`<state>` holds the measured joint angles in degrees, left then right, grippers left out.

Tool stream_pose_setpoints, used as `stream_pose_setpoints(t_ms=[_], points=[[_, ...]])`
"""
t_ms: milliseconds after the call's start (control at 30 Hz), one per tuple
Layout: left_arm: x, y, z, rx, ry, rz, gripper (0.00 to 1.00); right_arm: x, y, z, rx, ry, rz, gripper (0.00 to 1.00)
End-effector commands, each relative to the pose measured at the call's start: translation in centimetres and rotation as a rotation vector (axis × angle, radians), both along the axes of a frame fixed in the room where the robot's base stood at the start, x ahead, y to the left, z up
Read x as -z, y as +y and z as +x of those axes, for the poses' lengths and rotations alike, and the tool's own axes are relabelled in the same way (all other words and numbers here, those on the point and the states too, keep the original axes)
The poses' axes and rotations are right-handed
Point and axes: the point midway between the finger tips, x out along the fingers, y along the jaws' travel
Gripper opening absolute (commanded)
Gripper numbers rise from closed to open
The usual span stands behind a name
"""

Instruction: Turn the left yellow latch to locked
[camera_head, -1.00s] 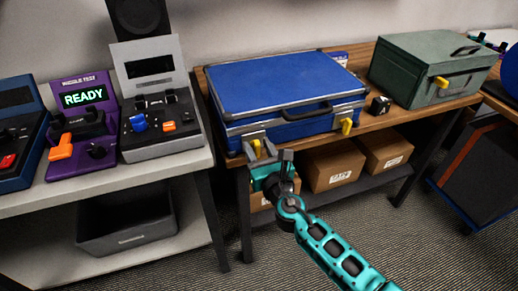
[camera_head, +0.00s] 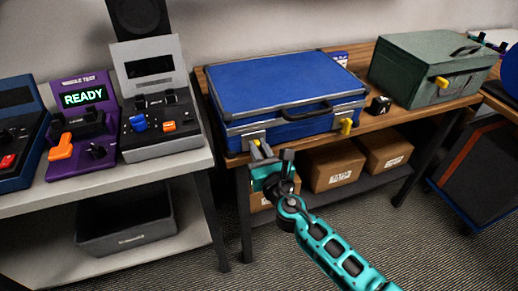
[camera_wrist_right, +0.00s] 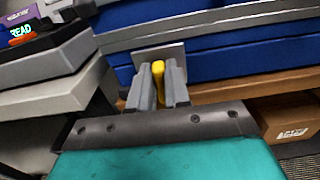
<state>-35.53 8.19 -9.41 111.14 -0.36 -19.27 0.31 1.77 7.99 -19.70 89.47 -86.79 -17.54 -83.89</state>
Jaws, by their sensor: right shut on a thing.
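The blue case (camera_head: 285,90) lies closed on the wooden bench, with a metal-trimmed front edge. Its left yellow latch (camera_head: 256,143) is mostly hidden by my right gripper (camera_head: 262,153) in the head view. In the right wrist view, the latch (camera_wrist_right: 158,72) shows as a yellow strip on a grey metal plate, between the two grey fingers of my right gripper (camera_wrist_right: 160,85). The fingers are shut on it. The right yellow latch (camera_head: 346,126) hangs on the case front, untouched. My left gripper is not in view.
A green box (camera_head: 430,70) with a yellow latch and a small black block (camera_head: 379,105) stand to the right on the bench (camera_head: 405,115). Cardboard boxes (camera_head: 333,168) sit on the shelf below. Test consoles (camera_head: 155,125) stand on the table at left.

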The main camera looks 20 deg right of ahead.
Motion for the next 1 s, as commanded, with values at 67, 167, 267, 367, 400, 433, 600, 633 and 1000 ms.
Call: stream_pose_setpoints(t_ms=[67,167,267,367,400,433,600,633,1000], points=[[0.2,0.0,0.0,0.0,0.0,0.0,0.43,0.1,0.0,0.0,0.0,0.001,0.021,0.0],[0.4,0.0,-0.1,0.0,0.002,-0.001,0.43,0.2,-0.1,0.0,0.0,0.003,0.067,0.0],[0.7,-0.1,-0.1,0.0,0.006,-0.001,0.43,0.2,-0.2,0.0,-0.001,0.005,0.13,0.0],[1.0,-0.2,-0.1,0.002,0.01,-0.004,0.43,0.3,-0.3,0.0,-0.001,0.007,0.21,0.0],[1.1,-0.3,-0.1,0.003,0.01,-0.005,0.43,0.3,-0.3,0.0,-0.001,0.008,0.245,0.0],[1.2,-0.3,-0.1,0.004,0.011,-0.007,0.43,0.3,-0.4,0.0,0.0,0.01,0.273,0.0],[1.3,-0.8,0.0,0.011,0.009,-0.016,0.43,0.4,-0.6,0.0,0.001,0.015,0.436,0.0],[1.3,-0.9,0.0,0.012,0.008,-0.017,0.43,0.4,-0.6,0.0,0.001,0.016,0.464,0.0],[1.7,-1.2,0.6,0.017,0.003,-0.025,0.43,0.7,-0.9,0.0,0.001,0.029,0.816,0.0]])
